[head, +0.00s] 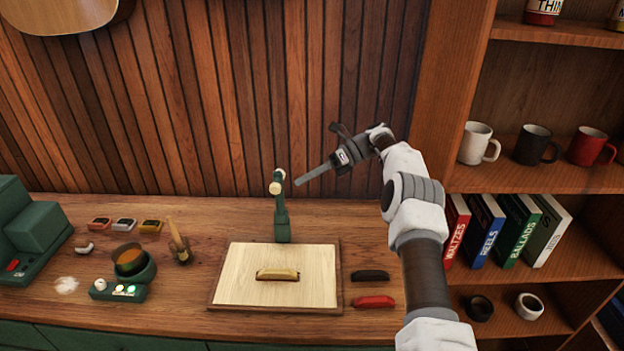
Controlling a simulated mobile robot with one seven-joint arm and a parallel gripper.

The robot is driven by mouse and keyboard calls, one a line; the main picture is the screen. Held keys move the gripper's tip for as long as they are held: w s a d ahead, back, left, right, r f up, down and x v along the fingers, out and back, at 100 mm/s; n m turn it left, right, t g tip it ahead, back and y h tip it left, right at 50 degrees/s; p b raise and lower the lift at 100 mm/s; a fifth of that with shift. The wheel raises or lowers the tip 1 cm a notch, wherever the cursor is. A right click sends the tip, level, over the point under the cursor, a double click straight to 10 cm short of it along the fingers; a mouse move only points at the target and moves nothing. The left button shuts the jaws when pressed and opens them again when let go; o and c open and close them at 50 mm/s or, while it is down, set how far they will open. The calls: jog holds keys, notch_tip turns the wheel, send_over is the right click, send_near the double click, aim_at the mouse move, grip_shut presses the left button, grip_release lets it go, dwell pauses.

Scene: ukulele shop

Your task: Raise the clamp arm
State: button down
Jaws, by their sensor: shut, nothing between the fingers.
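A green clamp (282,222) stands upright at the back edge of a pale wooden board (236,270) on the counter. Cream knobs (276,188) show near its top. The clamp arm cannot be told clearly from the post, so its angle is uncertain. A small tan, bar-like piece (277,274) lies on the board in front of the clamp. My gripper (299,182) is shut and empty. Its fingertips point left and slightly down, just right of the clamp's top; whether they touch it cannot be told.
Dark (370,276) and red (374,301) bars lie right of the board. Left are a brush-like tool (179,243), a green device with lit buttons (124,289) and small coloured trays (124,224). A shelf unit (452,110) with mugs and books stands right. A wood-slat wall is behind.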

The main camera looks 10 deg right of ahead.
jog(key=shift+p+v, duration=0.7)
jog(key=shift+v, duration=0.6)
jog(key=shift+s, duration=0.2)
